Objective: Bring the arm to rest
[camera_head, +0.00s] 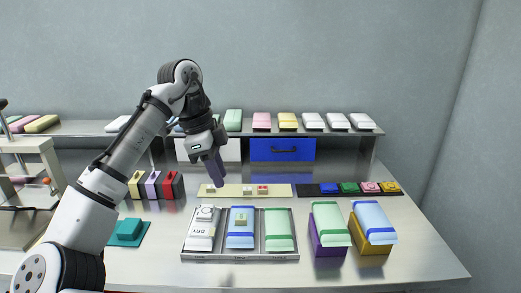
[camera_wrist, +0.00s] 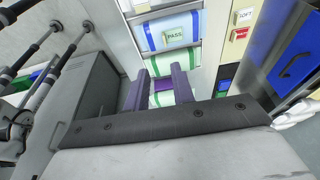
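My arm reaches up from the lower left in the head view and bends down over the table. My gripper (camera_head: 218,182) hangs in the air, pointing down, above the strip behind the tray. In the wrist view, the two purple fingers of my gripper (camera_wrist: 160,70) stand apart with a gap between them. Nothing is held. The purple seen between the fingers appears to be the purple box below, not something gripped.
Below stands a grey tray (camera_head: 240,257) with wrapped packs, one labelled PASS. A purple box (camera_head: 329,250) and a yellow box (camera_head: 375,248) with packs on top stand to its right. A shelf (camera_head: 300,131) with packs and a blue drawer (camera_head: 283,150) are behind. The table's right front is clear.

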